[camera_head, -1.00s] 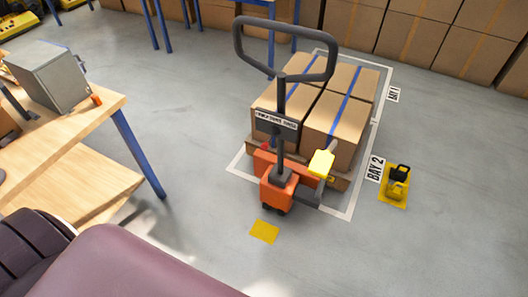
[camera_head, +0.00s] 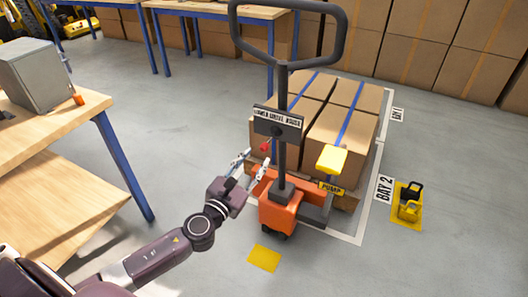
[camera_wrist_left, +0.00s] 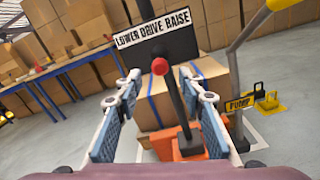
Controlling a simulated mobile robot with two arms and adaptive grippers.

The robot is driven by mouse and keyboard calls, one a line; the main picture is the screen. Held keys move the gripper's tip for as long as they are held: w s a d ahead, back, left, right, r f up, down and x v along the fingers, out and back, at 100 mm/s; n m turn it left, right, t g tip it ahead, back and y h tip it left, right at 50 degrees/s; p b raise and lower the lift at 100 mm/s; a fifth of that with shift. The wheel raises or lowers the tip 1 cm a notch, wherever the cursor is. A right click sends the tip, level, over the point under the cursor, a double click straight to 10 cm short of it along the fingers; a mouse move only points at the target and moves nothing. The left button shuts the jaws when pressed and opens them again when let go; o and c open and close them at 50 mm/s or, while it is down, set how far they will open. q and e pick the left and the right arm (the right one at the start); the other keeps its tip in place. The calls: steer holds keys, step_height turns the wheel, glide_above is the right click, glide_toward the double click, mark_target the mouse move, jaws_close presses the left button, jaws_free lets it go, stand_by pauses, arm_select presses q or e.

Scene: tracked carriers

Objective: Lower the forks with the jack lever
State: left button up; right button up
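The orange pallet jack (camera_head: 278,212) stands upright with its dark loop handle (camera_head: 335,35) at the top. A plate (camera_head: 277,122) on its post reads LOWER DRIVE RAISE. The jack lever's red knob (camera_head: 265,147) sits just below the plate; it also shows in the left wrist view (camera_wrist_left: 160,66), centred between the fingers. My left gripper (camera_head: 252,163) is open, pointed at the knob from the front left; the fingers do not close on it. Whether they reach around it is unclear. The forks are hidden under the loaded pallet (camera_head: 345,200). My right gripper is not in view.
A yellow PUMP pedal (camera_head: 331,158) sticks up at the jack's right. Taped boxes (camera_head: 340,130) load the pallet inside a white floor outline by the BAY 2 label (camera_head: 383,188). A wooden workbench (camera_head: 50,130) stands at left. Floor between bench and jack is clear.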

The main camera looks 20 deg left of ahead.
mark_target(262, 150)
arm_select(q)
steer(key=w, duration=0.7)
steer(key=shift+d+f, duration=0.1)
steer(key=shift+d, duration=0.05)
steer(key=shift+s, duration=0.1)
steer(key=shift+c, duration=0.3)
jaws_close()
